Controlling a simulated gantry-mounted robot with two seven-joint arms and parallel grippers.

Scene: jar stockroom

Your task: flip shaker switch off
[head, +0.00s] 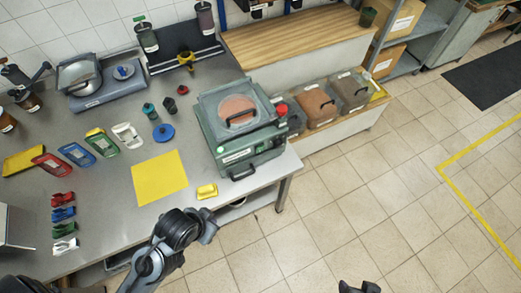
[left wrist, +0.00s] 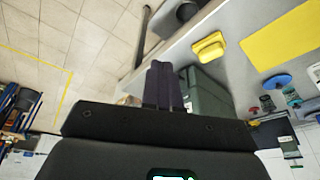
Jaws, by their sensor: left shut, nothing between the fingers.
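The shaker (head: 240,148) is a dark green box with a clear lid and a reddish disc on top. I cannot make out the switch itself. My left arm reaches up from the bottom of the head view to the table's front edge. In the left wrist view, my left gripper (left wrist: 162,68) is shut and empty, with the green shaker (left wrist: 205,88) partly hidden behind it.
A yellow block (head: 207,191) lies near the table's front edge, beside a yellow sheet (head: 160,178). Several coloured trays and clips lie to the left. Lidded bins (head: 318,104) stand right of the shaker. The floor at right is open.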

